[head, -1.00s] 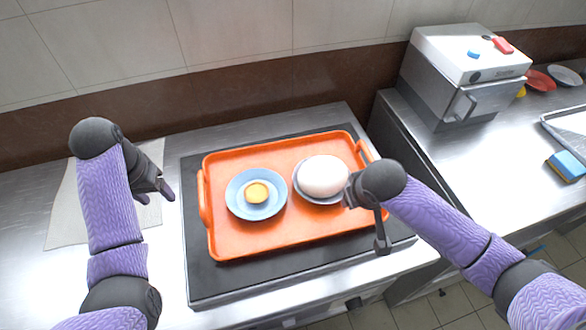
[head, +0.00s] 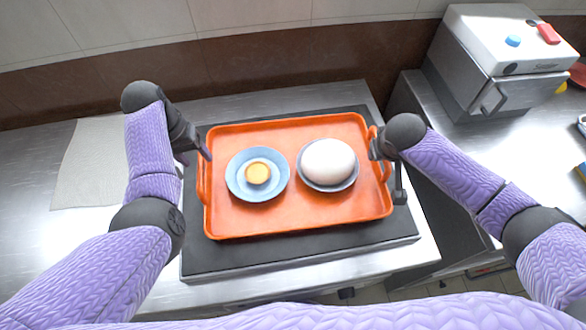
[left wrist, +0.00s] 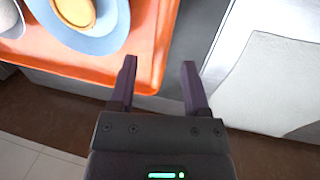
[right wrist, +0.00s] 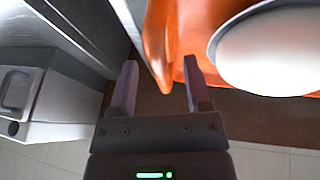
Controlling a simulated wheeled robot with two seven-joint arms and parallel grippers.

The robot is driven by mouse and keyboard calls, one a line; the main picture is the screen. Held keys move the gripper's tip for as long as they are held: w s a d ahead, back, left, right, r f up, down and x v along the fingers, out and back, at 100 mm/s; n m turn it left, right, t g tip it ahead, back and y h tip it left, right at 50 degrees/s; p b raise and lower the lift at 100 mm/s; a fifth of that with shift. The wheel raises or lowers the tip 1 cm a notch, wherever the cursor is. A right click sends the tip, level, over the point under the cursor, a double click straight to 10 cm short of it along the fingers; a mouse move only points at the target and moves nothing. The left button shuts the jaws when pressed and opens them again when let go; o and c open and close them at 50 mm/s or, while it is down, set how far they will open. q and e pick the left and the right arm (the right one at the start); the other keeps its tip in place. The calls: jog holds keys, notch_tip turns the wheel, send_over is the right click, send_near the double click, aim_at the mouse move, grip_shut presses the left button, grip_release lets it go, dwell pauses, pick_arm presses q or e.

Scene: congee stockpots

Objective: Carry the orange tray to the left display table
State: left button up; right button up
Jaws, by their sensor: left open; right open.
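The orange tray (head: 280,219) lies on a dark mat on the counter, with a handle at each short side. On it are a blue plate with a yellow-centred item (head: 257,173) and a bowl with a large white item (head: 328,161). My left gripper (head: 194,154) is open at the tray's left side, near the left handle (head: 202,183). In the left wrist view the tray's corner (left wrist: 152,75) shows by one finger. My right gripper (head: 388,172) is open at the right handle. In the right wrist view that handle (right wrist: 157,45) appears between the open fingers.
The dark mat (head: 290,258) extends past the tray's front edge. A pale cloth (head: 88,165) lies on the steel counter at left. A grey box-shaped appliance (head: 495,65) stands on the right counter, beyond a gap. A tiled wall rises behind.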

aim_at(199, 162)
pick_arm(q)
jog(key=shift+d+f, duration=0.15)
jog(key=shift+f, duration=0.65)
jog(key=shift+d+f, duration=0.15)
jog(key=shift+f, duration=0.6)
pick_arm(e)
jog(key=shift+x, duration=1.55)
jog(key=shift+c, duration=0.2)
pick_arm(q)
grip_shut()
pick_arm(e)
grip_shut()
pick_arm(q)
jog(key=shift+a, duration=0.15)
pick_arm(e)
jog(key=shift+d, duration=0.2)
